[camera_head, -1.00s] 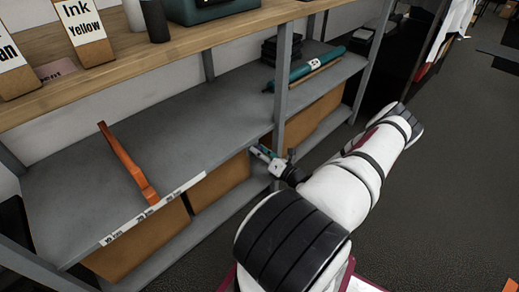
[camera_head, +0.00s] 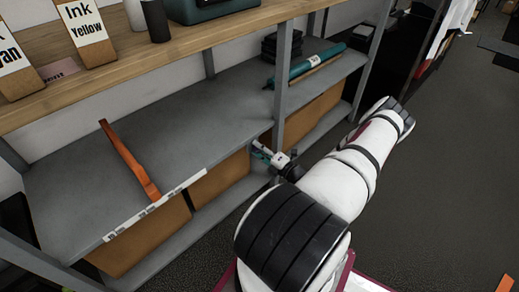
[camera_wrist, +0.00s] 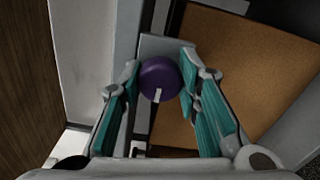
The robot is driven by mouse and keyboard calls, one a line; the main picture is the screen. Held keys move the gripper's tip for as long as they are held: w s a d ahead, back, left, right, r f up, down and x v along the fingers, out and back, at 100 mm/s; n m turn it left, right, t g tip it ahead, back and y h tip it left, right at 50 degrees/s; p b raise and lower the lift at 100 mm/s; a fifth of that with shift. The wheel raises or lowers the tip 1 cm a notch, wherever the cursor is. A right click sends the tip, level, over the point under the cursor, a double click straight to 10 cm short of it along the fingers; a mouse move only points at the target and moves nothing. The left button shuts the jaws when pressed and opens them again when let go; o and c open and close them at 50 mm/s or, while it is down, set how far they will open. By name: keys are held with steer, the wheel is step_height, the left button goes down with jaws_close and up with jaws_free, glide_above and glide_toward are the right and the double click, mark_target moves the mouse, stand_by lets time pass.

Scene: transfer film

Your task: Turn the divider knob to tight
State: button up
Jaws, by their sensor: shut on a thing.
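A round purple knob (camera_wrist: 160,72) with a white mark on its lower rim sits between my two teal-padded fingers in the wrist view. My gripper (camera_wrist: 160,80) is shut on it. In the head view my gripper (camera_head: 262,153) is at the front edge of the shelf, beside the grey upright, and the knob is hidden there. An orange divider (camera_head: 130,160) stands on the grey shelf (camera_head: 190,125), left of my gripper. I cannot read any tight or loose marking around the knob.
Cardboard boxes (camera_head: 220,188) fill the shelf below. A grey upright (camera_head: 281,85) stands close to my gripper. A teal roll (camera_head: 310,63) lies on the shelf to the right. Ink boxes (camera_head: 86,32) stand on the wooden top.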

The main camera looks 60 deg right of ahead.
stand_by(0.4)
steer(key=o, duration=1.1)
steer(key=shift+o, duration=0.2)
steer(key=v, duration=1.2)
